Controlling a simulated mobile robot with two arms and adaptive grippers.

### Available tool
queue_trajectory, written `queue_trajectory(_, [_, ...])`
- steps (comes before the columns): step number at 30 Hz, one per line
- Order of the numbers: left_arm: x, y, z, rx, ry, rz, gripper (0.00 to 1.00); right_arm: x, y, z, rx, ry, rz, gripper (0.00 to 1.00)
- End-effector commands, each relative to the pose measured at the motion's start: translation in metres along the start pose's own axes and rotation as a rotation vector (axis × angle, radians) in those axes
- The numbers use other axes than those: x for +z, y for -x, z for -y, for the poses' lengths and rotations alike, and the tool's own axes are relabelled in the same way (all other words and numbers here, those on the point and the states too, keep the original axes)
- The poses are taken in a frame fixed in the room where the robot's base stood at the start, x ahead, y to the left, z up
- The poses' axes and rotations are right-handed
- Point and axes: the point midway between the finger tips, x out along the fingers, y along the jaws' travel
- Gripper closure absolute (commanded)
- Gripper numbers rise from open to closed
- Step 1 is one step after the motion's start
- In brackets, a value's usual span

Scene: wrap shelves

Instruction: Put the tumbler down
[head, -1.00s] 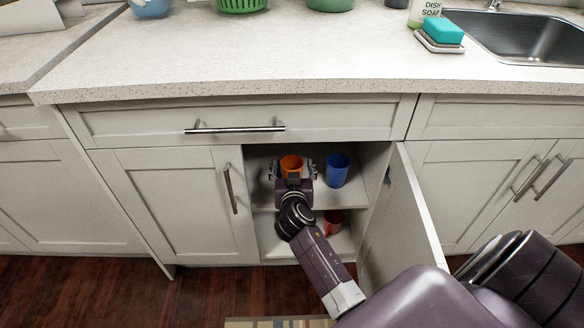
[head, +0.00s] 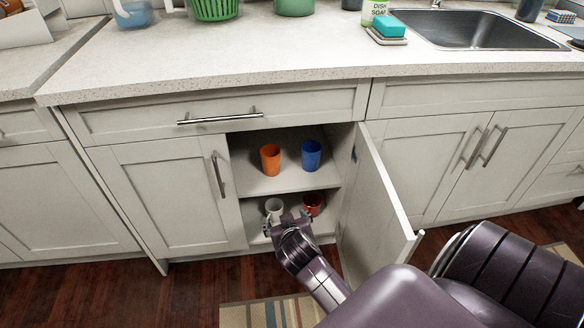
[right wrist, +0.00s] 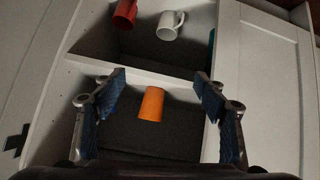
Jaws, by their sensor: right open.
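The orange tumbler (head: 270,160) stands upright on the cabinet's upper shelf (head: 290,182), to the left of a blue tumbler (head: 311,155) and apart from it. My right gripper (head: 287,222) is in front of the open cabinet, lower than the orange tumbler and clear of it. In the right wrist view, which is upside down, the orange tumbler (right wrist: 151,104) shows beyond the gap between the wide-open fingers (right wrist: 162,98), with nothing held. My left gripper is out of view.
A white mug (head: 273,208) and a red mug (head: 312,204) stand on the lower shelf. The open cabinet door (head: 375,200) stands out to the right of my right forearm. Floor shows in front of the left cabinets.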

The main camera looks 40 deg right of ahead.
Motion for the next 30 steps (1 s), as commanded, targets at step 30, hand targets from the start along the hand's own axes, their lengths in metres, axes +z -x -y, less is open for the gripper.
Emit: queue_trajectory(30, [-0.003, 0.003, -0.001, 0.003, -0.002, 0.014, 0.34, 0.179, 0.170, 0.052, -0.411, 0.418, 0.531, 0.34])
